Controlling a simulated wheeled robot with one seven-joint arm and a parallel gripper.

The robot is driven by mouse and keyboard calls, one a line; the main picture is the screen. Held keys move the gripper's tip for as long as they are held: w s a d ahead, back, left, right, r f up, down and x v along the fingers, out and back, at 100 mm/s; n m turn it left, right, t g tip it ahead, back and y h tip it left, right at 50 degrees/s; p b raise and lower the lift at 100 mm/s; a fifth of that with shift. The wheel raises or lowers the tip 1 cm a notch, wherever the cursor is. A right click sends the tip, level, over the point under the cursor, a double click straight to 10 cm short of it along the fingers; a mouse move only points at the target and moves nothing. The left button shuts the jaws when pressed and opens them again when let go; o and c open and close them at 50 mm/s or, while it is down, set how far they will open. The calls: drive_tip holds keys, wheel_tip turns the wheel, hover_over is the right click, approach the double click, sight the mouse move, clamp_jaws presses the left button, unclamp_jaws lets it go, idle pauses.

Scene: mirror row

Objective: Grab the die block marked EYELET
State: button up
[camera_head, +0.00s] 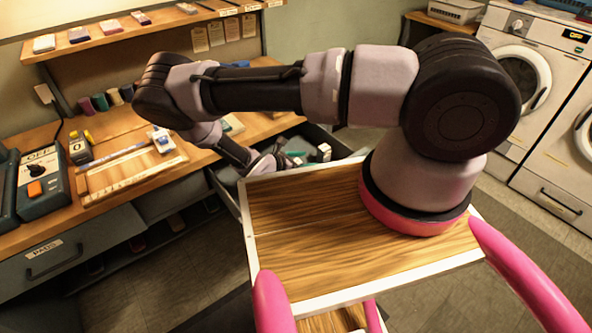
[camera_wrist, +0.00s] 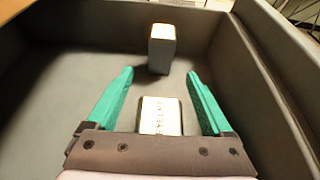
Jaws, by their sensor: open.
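A pale block (camera_wrist: 160,116) with a light edge lies on the floor of an open grey drawer (camera_wrist: 60,95) in the wrist view. Its top carries small dark lettering that seems to read EYELET. My gripper (camera_wrist: 160,73) is open, with one green finger on each side of this block and a gap to each. The block's near end is hidden by the gripper's body. A second pale block (camera_wrist: 161,50) stands upright beyond the fingertips, with no readable mark. In the head view my gripper (camera_head: 283,160) reaches down into the drawer.
The drawer walls (camera_wrist: 285,75) rise close on the right and at the far side. In the head view the drawer (camera_head: 226,190) is pulled out below a wooden bench (camera_head: 60,205) holding a die tray and a dark switch box (camera_head: 38,185). Washing machines (camera_head: 525,75) stand at right.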

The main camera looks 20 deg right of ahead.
clamp_jaws()
drive_tip(key=shift+r, duration=0.15)
